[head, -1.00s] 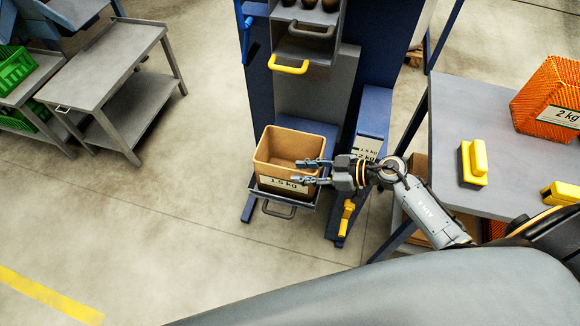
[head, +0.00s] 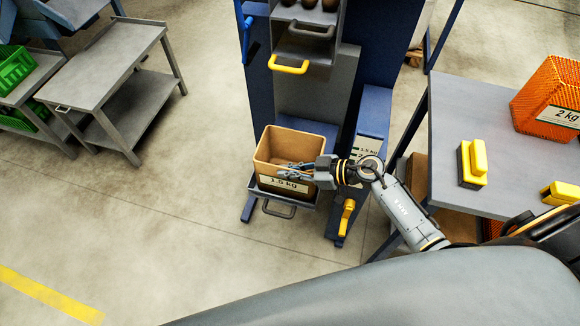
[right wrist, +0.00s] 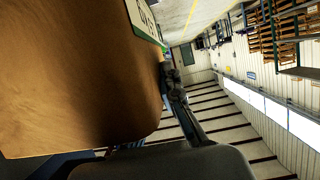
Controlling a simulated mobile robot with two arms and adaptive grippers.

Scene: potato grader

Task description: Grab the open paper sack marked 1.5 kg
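The open paper sack (head: 267,150), tan with a "1.5 kg" label on its front, stands upright on a small grey shelf at the foot of the blue machine. Whether the fingers press on the paper is too small to tell. In the right wrist view the sack's brown wall (right wrist: 70,80) fills the left side, very close, with a dark finger (right wrist: 180,100) beside it. My left gripper is not in view.
A yellow-handled drawer (head: 289,64) is above the sack. A grey cart (head: 105,70) stands at left. The floor left of the sack is clear.

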